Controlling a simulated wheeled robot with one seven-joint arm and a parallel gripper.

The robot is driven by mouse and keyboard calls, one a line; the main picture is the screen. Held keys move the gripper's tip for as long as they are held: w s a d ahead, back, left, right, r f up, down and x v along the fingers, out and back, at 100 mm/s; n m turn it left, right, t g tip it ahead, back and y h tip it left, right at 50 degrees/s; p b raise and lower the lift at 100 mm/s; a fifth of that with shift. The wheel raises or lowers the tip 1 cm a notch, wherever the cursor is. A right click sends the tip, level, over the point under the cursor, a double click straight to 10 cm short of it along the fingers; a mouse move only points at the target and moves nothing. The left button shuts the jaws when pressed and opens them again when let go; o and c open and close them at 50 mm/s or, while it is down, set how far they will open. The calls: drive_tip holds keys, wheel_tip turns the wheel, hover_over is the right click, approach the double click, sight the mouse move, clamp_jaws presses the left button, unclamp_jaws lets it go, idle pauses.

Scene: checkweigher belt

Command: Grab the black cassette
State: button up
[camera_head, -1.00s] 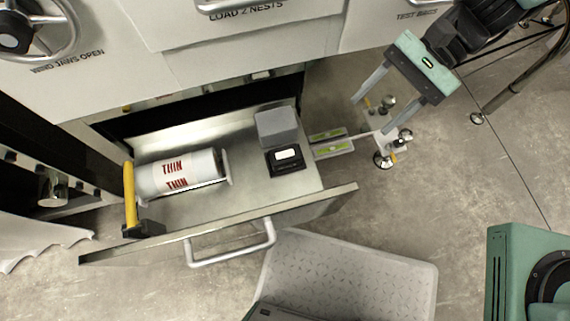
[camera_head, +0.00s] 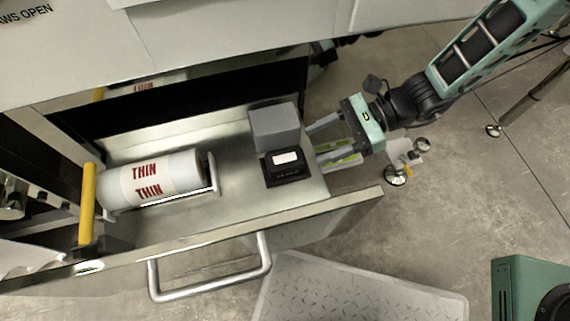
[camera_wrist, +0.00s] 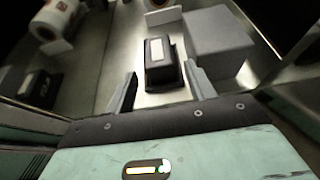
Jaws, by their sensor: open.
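The black cassette (camera_head: 287,167) has a white label on top and lies in the open drawer, near its right end. It also shows in the wrist view (camera_wrist: 160,62), ahead of my fingers and roughly between their lines. My gripper (camera_head: 314,143) is open and empty, just to the right of the cassette, with its fingers pointing left toward it. In the wrist view my gripper (camera_wrist: 158,92) has one finger on each side, and the cassette looks clear of both.
A grey block (camera_head: 274,126) stands right behind the cassette, close to one finger. A white roll marked THIN (camera_head: 150,178) lies on a holder at the drawer's left, beside a yellow-handled tool (camera_head: 87,205). The drawer's front wall (camera_head: 330,210) and handle (camera_head: 210,285) are nearest.

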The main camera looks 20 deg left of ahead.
sight(294, 156)
drive_tip(key=x, duration=0.2)
drive_tip(key=shift+s+a+f+b, duration=0.15)
drive_tip(key=shift+a+f+b, duration=0.05)
drive_tip(key=shift+a+b, duration=0.1)
drive_tip(key=b+x, duration=0.2)
drive_tip(key=x, duration=0.2)
drive_tip(key=shift+s+f, duration=0.1)
drive_tip(key=shift+s, duration=0.15)
drive_tip(key=shift+s+a+f+b, duration=0.1)
drive_tip(key=shift+s+a+b, duration=0.1)
drive_tip(key=shift+a+b, duration=0.15)
drive_tip(key=c, duration=0.8)
